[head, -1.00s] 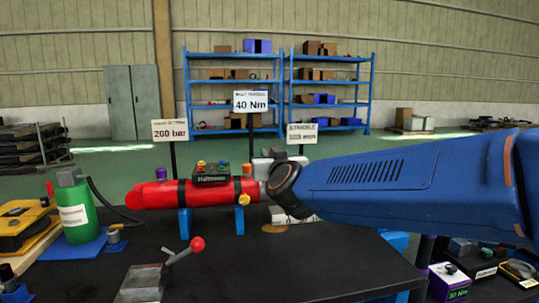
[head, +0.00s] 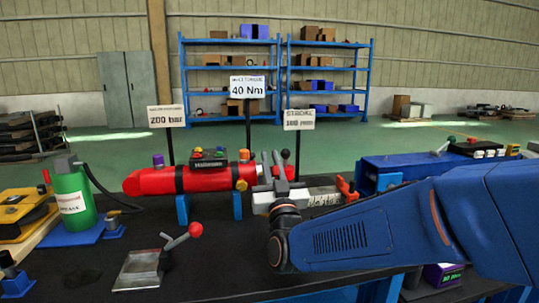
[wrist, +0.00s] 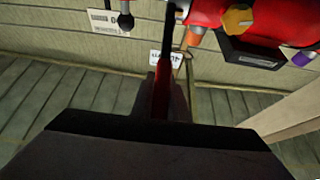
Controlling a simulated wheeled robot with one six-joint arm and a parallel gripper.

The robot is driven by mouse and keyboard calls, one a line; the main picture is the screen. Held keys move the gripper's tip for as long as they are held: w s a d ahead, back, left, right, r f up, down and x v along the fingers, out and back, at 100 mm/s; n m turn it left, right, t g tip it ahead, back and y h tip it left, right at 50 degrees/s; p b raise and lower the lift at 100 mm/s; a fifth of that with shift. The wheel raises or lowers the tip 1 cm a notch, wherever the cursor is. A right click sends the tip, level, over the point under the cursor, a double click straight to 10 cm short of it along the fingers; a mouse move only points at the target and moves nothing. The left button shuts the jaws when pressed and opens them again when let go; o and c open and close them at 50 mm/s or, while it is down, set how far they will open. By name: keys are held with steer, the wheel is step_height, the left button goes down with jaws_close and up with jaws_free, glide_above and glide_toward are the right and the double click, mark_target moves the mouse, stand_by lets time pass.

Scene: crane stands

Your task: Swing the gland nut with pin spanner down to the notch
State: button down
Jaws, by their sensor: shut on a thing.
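The red cylinder (head: 165,180) lies across blue supports on the dark bench. In the wrist view, my gripper (wrist: 163,92) is shut on the red handle (wrist: 161,88) of the pin spanner. The spanner's dark bar (wrist: 169,38) runs up from the handle towards the cylinder, which shows at the top (wrist: 218,10). I cannot make out the gland nut or the notch clearly.
A dark ball-topped lever (head: 285,155) stands right behind my gripper. A grey block with a red-knobbed lever (head: 145,268) sits at the front. A green canister (head: 73,205) stands left. Signs rise behind the cylinder.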

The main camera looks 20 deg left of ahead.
steer(key=shift+s+d+f+t, duration=0.1)
steer(key=shift+s+f+t, duration=0.2)
steer(key=shift+f, duration=0.2)
steer(key=c, duration=1.7)
jaws_free()
steer(key=shift+s+d+f, duration=0.2)
steer(key=shift+s, duration=0.1)
steer(key=shift+v, duration=1.15)
steer(key=s+d, duration=0.2)
steer(key=s, duration=0.1)
steer(key=s+d, duration=0.2)
steer(key=s, duration=0.1)
steer(key=s+d, duration=0.2)
steer(key=s, duration=0.2)
steer(key=shift+d, duration=0.15)
